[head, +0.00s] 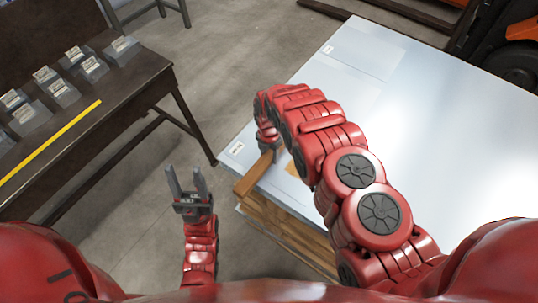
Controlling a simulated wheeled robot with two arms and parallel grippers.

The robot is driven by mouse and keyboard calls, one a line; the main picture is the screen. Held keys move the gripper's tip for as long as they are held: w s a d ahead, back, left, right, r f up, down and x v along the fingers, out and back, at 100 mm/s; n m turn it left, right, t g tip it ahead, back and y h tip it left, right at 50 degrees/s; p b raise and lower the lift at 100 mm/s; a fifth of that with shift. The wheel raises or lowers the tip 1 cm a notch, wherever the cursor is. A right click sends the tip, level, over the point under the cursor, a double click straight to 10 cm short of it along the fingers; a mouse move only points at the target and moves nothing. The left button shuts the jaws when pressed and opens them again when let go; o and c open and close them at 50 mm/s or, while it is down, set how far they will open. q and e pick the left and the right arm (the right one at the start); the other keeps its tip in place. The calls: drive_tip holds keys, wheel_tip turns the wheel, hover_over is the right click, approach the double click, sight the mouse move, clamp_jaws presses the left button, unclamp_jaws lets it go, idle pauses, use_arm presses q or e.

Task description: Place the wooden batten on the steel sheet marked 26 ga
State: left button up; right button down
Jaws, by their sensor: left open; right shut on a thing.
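The wooden batten (254,175) is at the near left corner of the stack of steel sheets (440,130), with one end by the edge. My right gripper (269,148) is shut on its far end, and my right arm hides part of that area. I cannot tell whether the batten touches the sheet below. A small white label (238,148) lies on the sheet at the left corner, and another label (327,48) is near the far left edge. Their print is too small to read. My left gripper (187,178) is open and empty, left of the stack, above the floor.
The sheets rest on wooden supports (280,225). A dark table (120,95) at left carries several grey blocks with labels (75,58) and a yellow strip (50,142). An orange vehicle (510,40) stands at far right. Bare floor (225,65) separates table and stack.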

drive_tip(key=shift+a+f, duration=0.1)
drive_tip(key=shift+f, duration=0.25)
drive_tip(key=shift+s+f, duration=0.1)
drive_tip(key=shift+f, duration=0.2)
drive_tip(key=shift+f, duration=0.2)
drive_tip(key=shift+c, duration=1.4)
unclamp_jaws()
drive_tip(key=shift+r, duration=0.25)
